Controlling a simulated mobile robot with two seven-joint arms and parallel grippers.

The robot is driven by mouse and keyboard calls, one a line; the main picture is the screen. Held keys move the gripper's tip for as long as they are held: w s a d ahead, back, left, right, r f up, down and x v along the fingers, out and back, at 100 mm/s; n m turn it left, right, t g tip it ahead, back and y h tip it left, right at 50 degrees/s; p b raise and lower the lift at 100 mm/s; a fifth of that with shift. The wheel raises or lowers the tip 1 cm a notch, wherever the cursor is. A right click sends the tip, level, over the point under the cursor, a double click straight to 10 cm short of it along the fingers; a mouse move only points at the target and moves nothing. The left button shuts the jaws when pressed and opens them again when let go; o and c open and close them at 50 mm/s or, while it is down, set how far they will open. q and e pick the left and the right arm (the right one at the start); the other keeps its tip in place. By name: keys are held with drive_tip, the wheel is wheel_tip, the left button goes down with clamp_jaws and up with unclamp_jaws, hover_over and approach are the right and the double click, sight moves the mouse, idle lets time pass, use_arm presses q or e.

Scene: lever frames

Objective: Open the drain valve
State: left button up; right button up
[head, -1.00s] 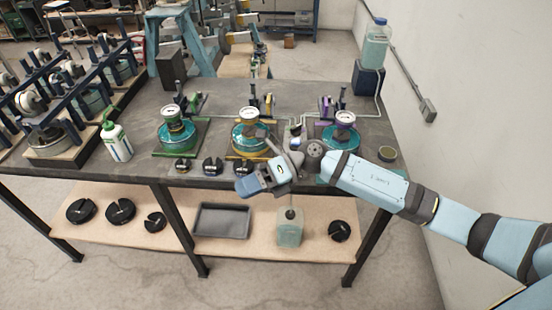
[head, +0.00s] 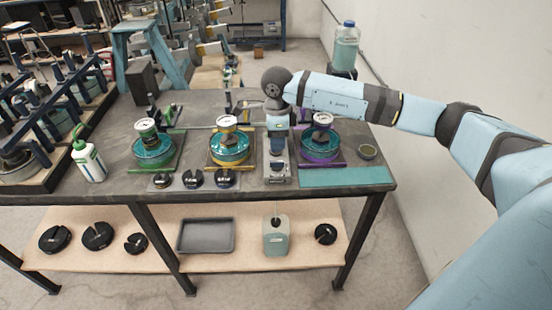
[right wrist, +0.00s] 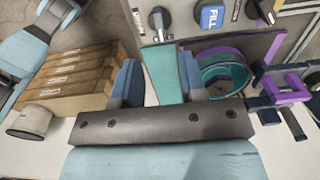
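A grey panel (head: 277,172) lies on the bench between the yellow-based and purple-based stations. In the right wrist view, the panel bears a blue handle marked FILL (right wrist: 212,17) and a black knob (right wrist: 160,20) left of it. I cannot read which control is the drain valve. My right gripper (head: 277,148) points down over the panel's back part. In the right wrist view its two blue fingers (right wrist: 160,88) are apart. A teal piece shows between them; I cannot tell whether they touch it. My left gripper is not in view.
The purple-based station (head: 320,148) with a teal basin stands close right of the gripper; the yellow-based one (head: 230,150) stands left. Slotted black weights (head: 193,178) lie in front. A teal mat (head: 345,177) and small cup (head: 367,152) are at right.

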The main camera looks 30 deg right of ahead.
sight(277, 162)
wheel_tip(277, 162, down, 8)
drive_tip(key=shift+f+p, duration=0.15)
drive_tip(key=shift+p, duration=0.25)
clamp_jaws()
